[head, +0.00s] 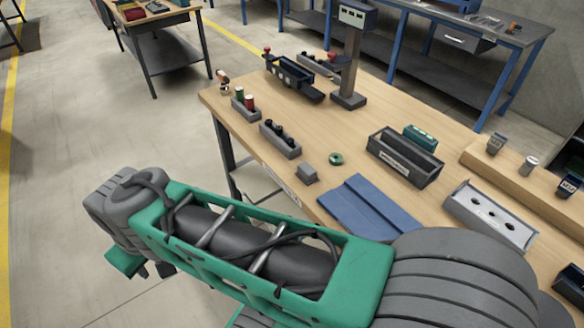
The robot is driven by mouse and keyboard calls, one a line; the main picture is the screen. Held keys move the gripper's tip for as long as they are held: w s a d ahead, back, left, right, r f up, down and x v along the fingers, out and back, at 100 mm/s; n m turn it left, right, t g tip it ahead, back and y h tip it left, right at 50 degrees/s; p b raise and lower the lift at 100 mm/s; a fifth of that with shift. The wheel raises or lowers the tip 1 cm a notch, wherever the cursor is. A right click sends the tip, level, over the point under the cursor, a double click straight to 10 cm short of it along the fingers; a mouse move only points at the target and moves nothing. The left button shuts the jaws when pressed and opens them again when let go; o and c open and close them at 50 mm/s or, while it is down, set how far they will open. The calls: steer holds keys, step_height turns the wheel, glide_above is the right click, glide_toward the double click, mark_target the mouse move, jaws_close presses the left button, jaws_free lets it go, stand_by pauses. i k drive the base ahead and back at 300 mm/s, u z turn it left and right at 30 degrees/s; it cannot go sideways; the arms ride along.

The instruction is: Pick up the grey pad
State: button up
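A small grey block (307,174), which looks like the grey pad, lies on the wooden workbench near its front edge. It sits left of the blue mat and just in front of a green ring (336,159). Nothing touches it. My arm stretches across the foreground, below the bench edge in the picture. My gripper (152,269) seems to be at the far left end of the arm, over the floor and well away from the block. It is mostly hidden behind the arm, and its fingers are too unclear to read.
The workbench (357,120) holds a blue mat (367,208), a dark grey bin (405,157), a light grey holed fixture (490,215) and a grey holder with black parts (280,139). A dark post with a display (352,55) stands at the back. Bare wood surrounds the block.

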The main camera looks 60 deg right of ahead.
mark_target(305, 173)
steer(key=u, duration=0.05)
steer(key=i, duration=1.4)
steer(key=z, duration=2.7)
